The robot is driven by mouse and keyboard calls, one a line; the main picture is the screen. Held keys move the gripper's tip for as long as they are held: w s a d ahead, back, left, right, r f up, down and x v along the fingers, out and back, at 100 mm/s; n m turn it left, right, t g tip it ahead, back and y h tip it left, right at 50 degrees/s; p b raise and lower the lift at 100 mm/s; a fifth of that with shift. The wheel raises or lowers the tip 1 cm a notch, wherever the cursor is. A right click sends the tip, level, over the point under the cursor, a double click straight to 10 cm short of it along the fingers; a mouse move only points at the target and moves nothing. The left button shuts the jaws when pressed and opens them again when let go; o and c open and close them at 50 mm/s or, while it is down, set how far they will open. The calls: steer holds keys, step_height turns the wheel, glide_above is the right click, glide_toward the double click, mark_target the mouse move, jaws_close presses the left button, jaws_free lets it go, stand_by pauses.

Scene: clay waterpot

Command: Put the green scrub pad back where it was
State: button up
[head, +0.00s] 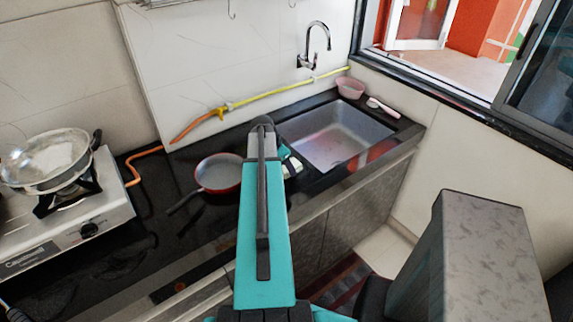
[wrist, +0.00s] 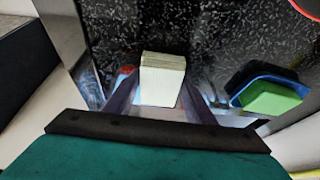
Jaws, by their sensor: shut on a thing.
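My gripper (wrist: 160,88) is shut on a pale, cream-coloured block (wrist: 162,84) in the wrist view. The block sits between the two fingers over the dark speckled counter; I cannot tell whether it touches the counter. A bright green pad (wrist: 272,98) lies in a blue dish (wrist: 246,80) to the right of my gripper, apart from it. In the head view my arm hides most of my gripper and the counter beneath it. Small pale and teal pieces show just right of the arm there, too small to tell apart.
The sink (head: 335,137) lies right of my arm, with a pink bowl (head: 350,88) behind it. A red pan (head: 218,173) is close to my arm's left. The stove (head: 78,215) with a metal wok (head: 47,160) is farther left. A yellow hose (head: 270,94) runs along the wall.

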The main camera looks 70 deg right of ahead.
steer(key=shift+f, duration=0.2)
steer(key=o, duration=1)
steer(key=shift+r, duration=0.3)
steer(key=shift+b+v, duration=1.75)
steer(key=shift+v, duration=4.15)
